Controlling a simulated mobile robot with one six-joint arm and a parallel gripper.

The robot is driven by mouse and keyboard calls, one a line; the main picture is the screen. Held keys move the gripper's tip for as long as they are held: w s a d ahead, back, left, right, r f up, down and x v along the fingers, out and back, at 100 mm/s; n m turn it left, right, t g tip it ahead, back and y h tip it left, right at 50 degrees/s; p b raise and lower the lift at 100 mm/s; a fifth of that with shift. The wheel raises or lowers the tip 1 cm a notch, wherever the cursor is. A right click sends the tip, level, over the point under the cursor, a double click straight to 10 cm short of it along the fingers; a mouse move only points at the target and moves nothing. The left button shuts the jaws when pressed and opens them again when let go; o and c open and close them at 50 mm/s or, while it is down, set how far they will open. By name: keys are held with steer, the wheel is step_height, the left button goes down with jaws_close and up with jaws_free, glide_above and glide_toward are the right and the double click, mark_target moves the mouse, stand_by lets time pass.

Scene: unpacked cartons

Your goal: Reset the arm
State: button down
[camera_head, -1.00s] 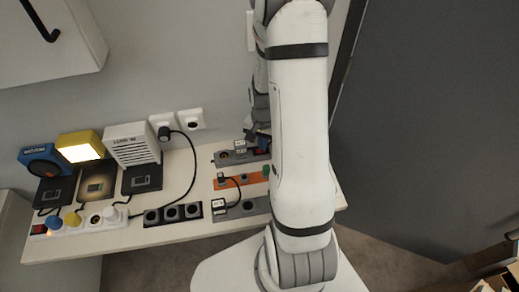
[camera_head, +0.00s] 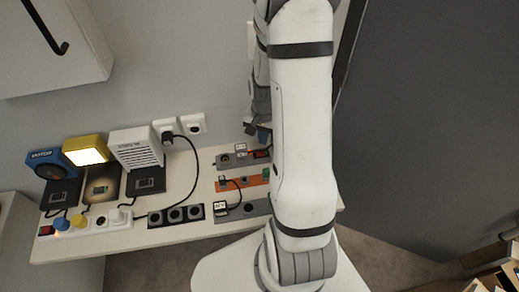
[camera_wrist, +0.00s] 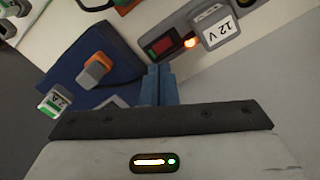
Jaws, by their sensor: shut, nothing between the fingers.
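My white arm (camera_head: 302,130) stands upright in the middle of the head view and hides part of the table's right end. My gripper (camera_wrist: 158,82) shows in the wrist view with its two blue fingers together and nothing between them. In the head view its blue tip shows only partly beside the arm, near the grey power strip (camera_head: 232,159). In the wrist view the fingers point toward a grey strip with a red switch (camera_wrist: 163,46), a lit orange lamp and a "12 V" label (camera_wrist: 218,32). Whether they touch anything cannot be told.
The table (camera_head: 185,231) also holds a white strip (camera_head: 95,222), a black socket strip (camera_head: 176,215), an orange strip (camera_head: 250,182) and several devices, including a lit yellow lamp (camera_head: 86,151). Wall sockets (camera_head: 193,124) are behind. A dark grey panel (camera_head: 430,120) stands right.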

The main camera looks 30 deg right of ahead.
steer(key=shift+r+p, duration=0.4)
steer(key=shift+r, duration=0.5)
steer(key=s+a+r+n+t, duration=0.1)
steer(key=s+a+r+n, duration=0.3)
steer(key=r, duration=0.7)
steer(key=s+a+r+n+t, duration=0.2)
steer(key=s+a+r+n, duration=0.3)
steer(key=s+a+r, duration=0.3)
steer(key=v, duration=0.4)
steer(key=shift+a+r, duration=0.2)
steer(key=shift+a, duration=0.05)
